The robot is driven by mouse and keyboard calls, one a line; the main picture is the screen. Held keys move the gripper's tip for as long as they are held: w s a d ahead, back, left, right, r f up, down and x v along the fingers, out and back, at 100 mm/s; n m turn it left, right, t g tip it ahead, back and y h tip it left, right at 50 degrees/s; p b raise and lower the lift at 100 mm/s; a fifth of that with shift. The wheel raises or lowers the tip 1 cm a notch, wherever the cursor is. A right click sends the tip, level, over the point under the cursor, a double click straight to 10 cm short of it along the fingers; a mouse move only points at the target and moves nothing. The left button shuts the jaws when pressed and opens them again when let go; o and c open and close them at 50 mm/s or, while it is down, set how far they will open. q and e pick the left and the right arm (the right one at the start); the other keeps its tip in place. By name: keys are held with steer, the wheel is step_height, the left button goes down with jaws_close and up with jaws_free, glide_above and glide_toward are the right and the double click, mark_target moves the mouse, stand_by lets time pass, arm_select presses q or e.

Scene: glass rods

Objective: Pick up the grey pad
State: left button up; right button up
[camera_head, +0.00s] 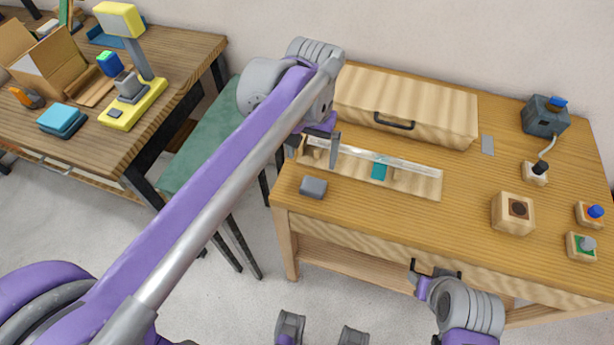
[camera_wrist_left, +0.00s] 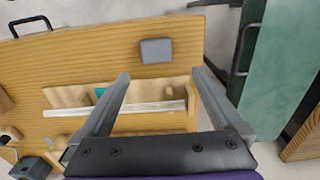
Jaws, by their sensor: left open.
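The grey pad (camera_head: 313,187) lies flat on the wooden table near its front left corner. It also shows in the left wrist view (camera_wrist_left: 156,50), just beyond the fingertips. My left gripper (camera_head: 316,152) is open and empty, above the left end of a wooden tray. In the left wrist view its two fingers (camera_wrist_left: 160,74) are spread apart, with the pad ahead of the gap between them and no contact visible. My right gripper (camera_head: 436,270) is at the table's front edge, and its finger opening is unclear.
The wooden tray (camera_head: 420,186) holds a glass rod (camera_head: 375,157) and a teal piece (camera_head: 379,171). A drawer box (camera_head: 420,97) stands behind it. A wooden block with a dark hole (camera_head: 513,213) and several knobs are on the right. A green surface (camera_head: 205,140) lies left of the table.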

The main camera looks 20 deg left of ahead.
arm_select(q)
glide_above(313, 185)
step_height(313, 185, down, 4)
steer(key=shift+a+f, duration=0.1)
steer(key=shift+a, duration=0.05)
steer(key=shift+f+b, duration=0.5)
steer(key=shift+f, duration=2.55)
steer(key=shift+c, duration=0.2)
steer(key=c, duration=1.2)
